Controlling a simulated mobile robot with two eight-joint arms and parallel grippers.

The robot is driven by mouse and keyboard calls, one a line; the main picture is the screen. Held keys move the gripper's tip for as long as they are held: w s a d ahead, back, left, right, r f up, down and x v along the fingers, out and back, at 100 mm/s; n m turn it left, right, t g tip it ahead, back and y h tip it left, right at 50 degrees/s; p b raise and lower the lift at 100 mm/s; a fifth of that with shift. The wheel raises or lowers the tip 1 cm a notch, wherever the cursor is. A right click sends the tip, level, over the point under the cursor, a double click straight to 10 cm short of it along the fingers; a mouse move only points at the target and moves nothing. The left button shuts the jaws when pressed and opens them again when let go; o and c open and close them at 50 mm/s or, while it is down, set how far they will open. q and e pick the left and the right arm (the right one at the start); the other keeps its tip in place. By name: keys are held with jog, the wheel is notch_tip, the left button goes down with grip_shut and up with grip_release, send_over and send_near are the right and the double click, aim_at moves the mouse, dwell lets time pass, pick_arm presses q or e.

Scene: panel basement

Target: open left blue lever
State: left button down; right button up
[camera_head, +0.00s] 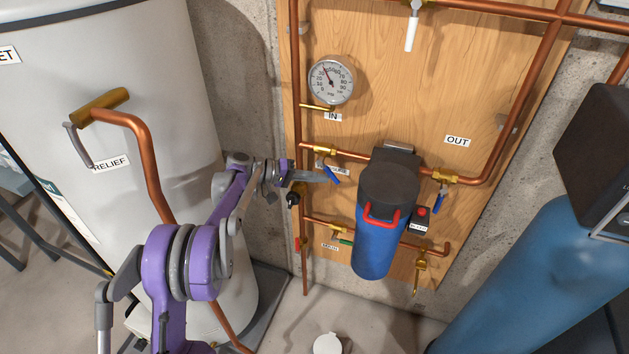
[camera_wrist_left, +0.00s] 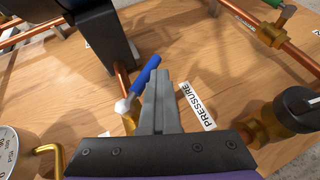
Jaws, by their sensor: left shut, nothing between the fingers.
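The left blue lever (camera_head: 332,175) hangs slanted down to the right from a brass valve (camera_head: 325,150) on the copper pipe left of the blue filter. In the left wrist view the lever (camera_wrist_left: 147,75) has a blue handle and a white end near the valve. My left gripper (camera_head: 318,176) is shut and empty, with its fingertips beside the lever. In the left wrist view the shut fingers (camera_wrist_left: 161,88) lie just right of the handle; I cannot tell if they touch it. My right gripper is not in view.
A second blue lever (camera_head: 438,203) hangs right of the blue filter (camera_head: 374,245). A "PRESSURE" label (camera_wrist_left: 198,107) is right of my fingers in the wrist view. A gauge (camera_head: 331,80) is above. The white tank (camera_head: 190,70) stands left, a blue tank (camera_head: 540,280) right.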

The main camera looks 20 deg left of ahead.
aim_at(331, 176)
pick_arm(q)
jog(key=d+n+t+h+b, duration=0.1)
jog(key=h, duration=0.1)
jog(key=d+r+n+t+h+b, duration=0.1)
jog(key=h+b, duration=0.1)
jog(key=d+n+t+h+b, duration=0.1)
jog(key=n+h, duration=0.1)
jog(key=shift+w+d+r+t+b, duration=0.1)
jog(key=shift+d+r+t+b, duration=0.05)
jog(key=shift+r+t+b, duration=0.2)
jog(key=shift+d+r, duration=0.1)
jog(key=shift+d, duration=0.05)
dwell(0.6)
jog(key=v, duration=0.7)
jog(key=shift+a, duration=0.25)
